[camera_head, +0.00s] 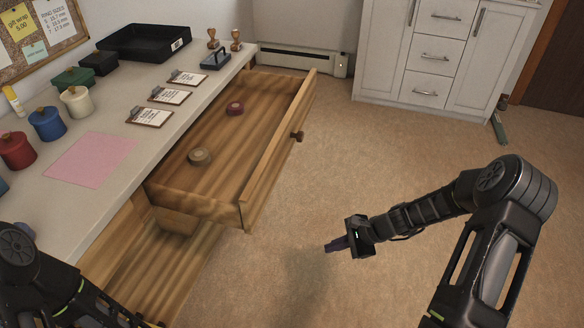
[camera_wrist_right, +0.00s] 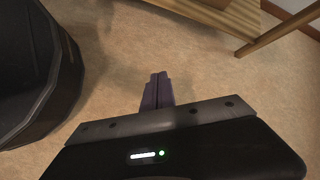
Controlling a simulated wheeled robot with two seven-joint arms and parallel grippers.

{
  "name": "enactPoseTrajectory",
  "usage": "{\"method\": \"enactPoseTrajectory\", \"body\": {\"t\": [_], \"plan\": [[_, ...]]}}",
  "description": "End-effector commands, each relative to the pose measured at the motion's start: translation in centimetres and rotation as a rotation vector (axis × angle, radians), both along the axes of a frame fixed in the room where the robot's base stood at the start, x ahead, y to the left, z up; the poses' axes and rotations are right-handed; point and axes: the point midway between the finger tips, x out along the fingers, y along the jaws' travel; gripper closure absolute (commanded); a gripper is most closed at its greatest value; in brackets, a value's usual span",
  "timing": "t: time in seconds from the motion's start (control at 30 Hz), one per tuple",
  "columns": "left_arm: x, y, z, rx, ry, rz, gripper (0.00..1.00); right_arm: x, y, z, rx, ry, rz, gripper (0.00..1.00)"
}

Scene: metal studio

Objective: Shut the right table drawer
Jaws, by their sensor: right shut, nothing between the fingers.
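The right table drawer (camera_head: 262,165) is wooden and stands pulled out from under the table in the head view. Its front has a round dark knob (camera_head: 297,136). A dark red roll (camera_head: 235,108) and a tan roll (camera_head: 200,156) lie inside it. My right gripper (camera_head: 330,246) is shut and empty, in the open space to the right of the drawer front and apart from it. Its purple fingers also show together in the right wrist view (camera_wrist_right: 157,90). My left arm comes in at the lower left, and its gripper is out of the picture.
The table (camera_head: 70,205) carries canisters, clipboards, a pink sheet (camera_head: 92,159) and a black tray (camera_head: 145,42). A white cabinet (camera_head: 440,60) and a wall heater (camera_head: 298,60) stand at the back. The carpet (camera_head: 350,150) between drawer and cabinet is clear.

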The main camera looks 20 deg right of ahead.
Motion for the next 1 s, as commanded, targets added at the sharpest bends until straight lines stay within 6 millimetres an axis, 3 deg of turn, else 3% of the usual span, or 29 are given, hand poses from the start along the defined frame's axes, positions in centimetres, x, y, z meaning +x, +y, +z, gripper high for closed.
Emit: {"method": "enactPoseTrajectory", "body": {"t": [0.03,0.1,0.2,0.3,0.4,0.53,1.0], "plan": [[0.0,0.0,-1.7,0.000,0.000,0.000,0.23,2.6,-2.1,1.7,0.124,-0.021,-0.115,1.00],[0.0,0.0,-2.2,0.000,0.000,0.000,0.23,5.6,-3.6,6.8,0.335,-0.052,-0.226,1.00],[0.0,0.0,-2.3,0.000,0.000,0.001,0.23,8.2,-4.7,14.3,0.607,-0.096,-0.289,1.00],[0.0,0.0,-2.3,0.000,0.000,0.001,0.23,9.0,-4.9,20.0,0.811,-0.109,-0.282,1.00],[0.0,0.0,-2.2,0.000,0.000,0.001,0.23,8.7,-4.7,23.0,0.931,-0.097,-0.261,1.00],[0.0,0.0,-2.2,0.000,0.000,0.001,0.23,8.4,-4.4,24.1,0.987,-0.074,-0.249,1.00],[0.0,0.0,-2.4,0.000,0.000,0.001,0.23,8.8,-3.5,23.9,0.986,-0.072,-0.245,1.00]]}}
